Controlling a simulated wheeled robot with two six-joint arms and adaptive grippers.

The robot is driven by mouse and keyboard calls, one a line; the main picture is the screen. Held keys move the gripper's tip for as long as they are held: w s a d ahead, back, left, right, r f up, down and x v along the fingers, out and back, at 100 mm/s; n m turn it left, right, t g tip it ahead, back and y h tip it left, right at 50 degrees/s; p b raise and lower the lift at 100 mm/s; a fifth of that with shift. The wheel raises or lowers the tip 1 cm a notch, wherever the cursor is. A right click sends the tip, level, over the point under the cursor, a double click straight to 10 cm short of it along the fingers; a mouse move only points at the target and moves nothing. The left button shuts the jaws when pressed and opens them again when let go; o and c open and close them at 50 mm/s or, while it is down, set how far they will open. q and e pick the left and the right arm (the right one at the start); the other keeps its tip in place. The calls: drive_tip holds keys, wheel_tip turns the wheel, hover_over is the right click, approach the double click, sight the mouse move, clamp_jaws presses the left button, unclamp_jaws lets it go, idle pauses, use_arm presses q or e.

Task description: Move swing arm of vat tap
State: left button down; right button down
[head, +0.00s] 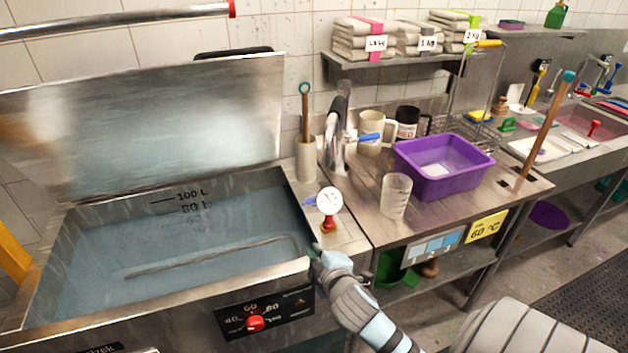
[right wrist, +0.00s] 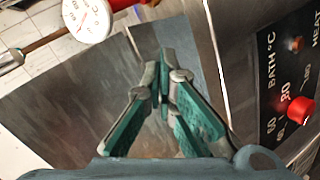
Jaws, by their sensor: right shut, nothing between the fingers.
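The steel vat (head: 318,300) holds bluish liquid. My right gripper (head: 317,250) is at the vat's right rim, in front of the tap and well apart from it. In the right wrist view its teal fingers (right wrist: 165,62) are together and empty. My left gripper is not in view.
A white dial gauge (head: 329,200) stands between my right gripper and the tap. A wooden-handled tool in a holder (head: 305,160) stands left of the tap. Mugs, a clear beaker (head: 396,196) and a purple basin (head: 443,170) occupy the counter. The vat's lid (head: 150,125) is raised.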

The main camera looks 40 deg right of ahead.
drive_tip(key=w+r+n+t+h, duration=0.1)
drive_tip(key=w+r+n+t, duration=0.1)
drive_tip(key=r, duration=0.6)
drive_tip(key=w+r+n+t, duration=0.2)
drive_tip(key=r+t, duration=0.1)
drive_tip(key=r, duration=0.4)
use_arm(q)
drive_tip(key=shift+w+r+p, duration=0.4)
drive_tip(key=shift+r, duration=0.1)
use_arm(e)
drive_tip(key=w+d, duration=0.6)
drive_tip(key=d, duration=0.1)
drive_tip(key=shift+d+r, duration=0.15)
drive_tip(key=shift+r, duration=0.1)
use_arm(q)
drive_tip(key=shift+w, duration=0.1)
use_arm(e)
drive_tip(key=shift+w, duration=0.25)
drive_tip(key=shift+s, duration=0.1)
